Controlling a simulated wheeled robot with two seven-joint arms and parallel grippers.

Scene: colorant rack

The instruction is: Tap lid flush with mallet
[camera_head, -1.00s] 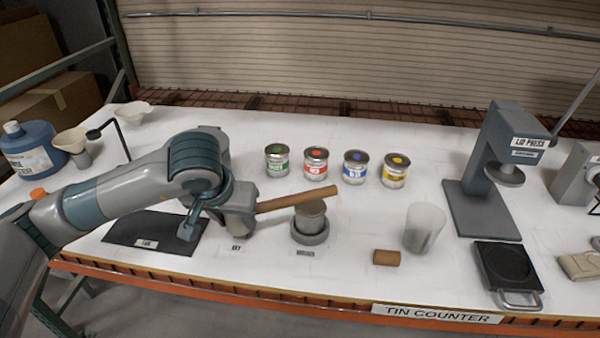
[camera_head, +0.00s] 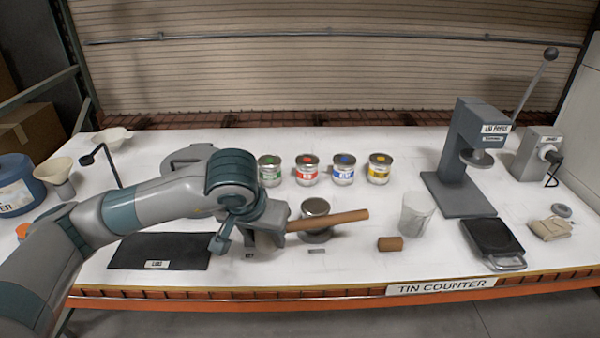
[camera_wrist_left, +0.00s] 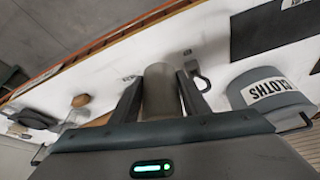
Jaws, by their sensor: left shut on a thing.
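The mallet (camera_head: 340,219) shows as a brown wooden rod pointing right from my left gripper (camera_head: 268,227). The gripper is shut on it; the gripped part is largely hidden in the head view. In the left wrist view a blurred grey-brown cylinder (camera_wrist_left: 158,95) sits between the two fingers (camera_wrist_left: 160,88). A tin with a grey lid (camera_head: 315,206) stands upright on a dark round base (camera_head: 318,238), right of the gripper. The rod crosses in front of the tin and hides its lower part. I cannot tell whether they touch, or whether the lid is flush.
Several colour-labelled tins (camera_head: 307,172) stand behind. A short brown cylinder (camera_head: 390,244), a translucent cup (camera_head: 416,214), a lid press (camera_head: 466,160) and a black plate with a handle (camera_head: 492,240) are to the right. A black mat (camera_head: 160,251) lies left of the gripper.

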